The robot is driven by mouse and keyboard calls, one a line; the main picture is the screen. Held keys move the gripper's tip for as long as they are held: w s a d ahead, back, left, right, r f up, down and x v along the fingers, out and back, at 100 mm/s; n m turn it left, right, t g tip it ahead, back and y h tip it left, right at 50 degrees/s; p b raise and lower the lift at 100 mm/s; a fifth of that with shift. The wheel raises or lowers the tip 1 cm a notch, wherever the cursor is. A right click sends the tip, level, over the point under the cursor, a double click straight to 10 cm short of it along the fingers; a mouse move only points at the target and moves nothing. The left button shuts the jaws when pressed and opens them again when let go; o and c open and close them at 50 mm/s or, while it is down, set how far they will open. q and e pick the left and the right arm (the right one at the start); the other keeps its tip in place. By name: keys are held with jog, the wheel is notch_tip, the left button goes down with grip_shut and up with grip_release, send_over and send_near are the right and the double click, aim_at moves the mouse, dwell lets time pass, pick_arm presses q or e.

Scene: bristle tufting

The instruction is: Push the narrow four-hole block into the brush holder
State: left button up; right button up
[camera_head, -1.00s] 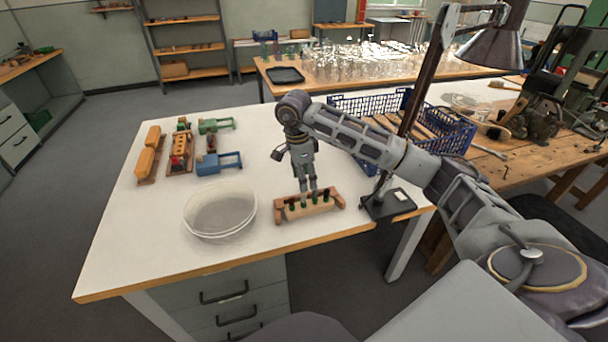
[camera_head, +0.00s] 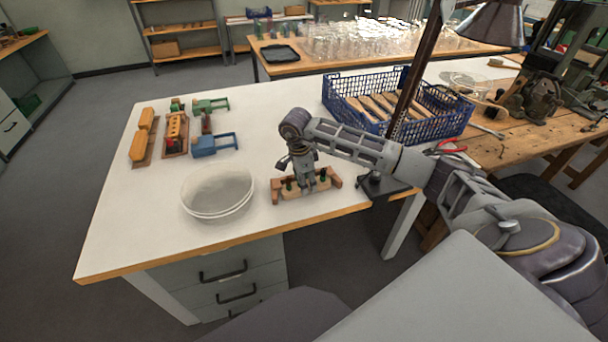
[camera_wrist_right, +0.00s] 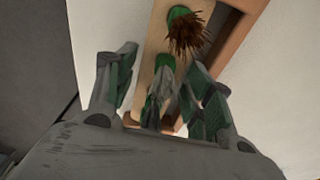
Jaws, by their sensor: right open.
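The brush holder (camera_head: 334,182) is a brown wooden frame near the table's front edge. A pale narrow block (camera_head: 290,190) with green holes lies at it; whether it is fully seated I cannot tell. In the right wrist view the block (camera_wrist_right: 158,45) runs beside the holder's brown rail (camera_wrist_right: 230,45), and a brown bristle tuft (camera_wrist_right: 188,36) stands in one green hole. My right gripper (camera_head: 306,187) is low over the block's middle. Its fingers (camera_wrist_right: 165,95) are open, one on each side of the block. The fingers hide part of the block. My left gripper is out of view.
A clear round bowl (camera_head: 217,193) stands left of the holder. Orange blocks (camera_head: 138,146), a blue clamp-like piece (camera_head: 215,144) and a green one (camera_head: 211,105) lie at the back left. A blue crate (camera_head: 440,122) and a lamp base (camera_head: 385,186) are to the right.

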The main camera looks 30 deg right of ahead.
jog(key=shift+d+f, duration=0.1)
jog(key=shift+f, duration=0.65)
jog(key=shift+c, duration=0.2)
jog(key=c, duration=0.8)
jog(key=shift+w, duration=0.15)
